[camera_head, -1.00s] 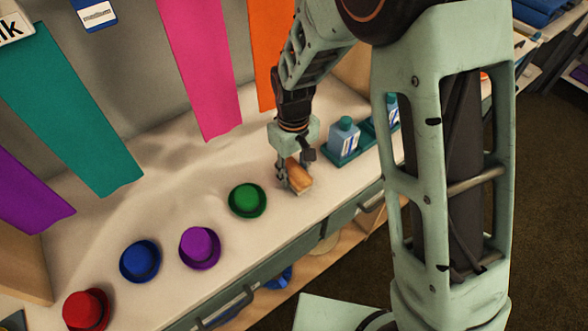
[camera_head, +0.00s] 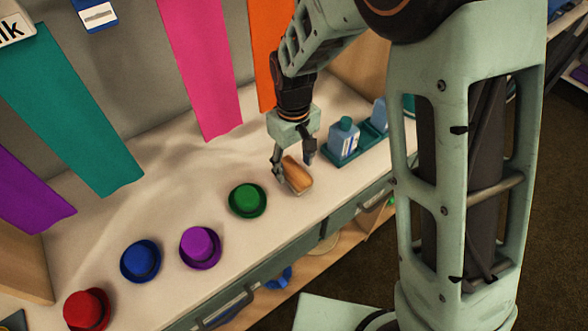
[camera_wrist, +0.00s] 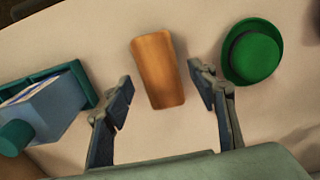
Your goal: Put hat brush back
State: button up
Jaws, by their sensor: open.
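The hat brush (camera_head: 297,175), a brown wooden block with a paler lower edge, lies on the pale counter (camera_head: 225,285) right of the green hat. It also shows in the wrist view (camera_wrist: 157,70), with its wooden top facing up. My gripper (camera_head: 293,165) is open just above the brush. In the wrist view the fingers of my gripper (camera_wrist: 161,78) are spread to either side of the brush, with gaps between them and it. Nothing is held.
A green hat (camera_head: 247,200) sits left of the brush, then a purple hat (camera_head: 200,247), a blue hat (camera_head: 140,261) and a red hat (camera_head: 87,309). A bottle (camera_head: 344,138) stands in a teal tray (camera_head: 341,158) to the right. Cloth strips hang behind.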

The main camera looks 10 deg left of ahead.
aim_at(294, 170)
notch_tip(294, 170, up, 9)
jog(key=shift+r, duration=0.1)
dwell(0.6)
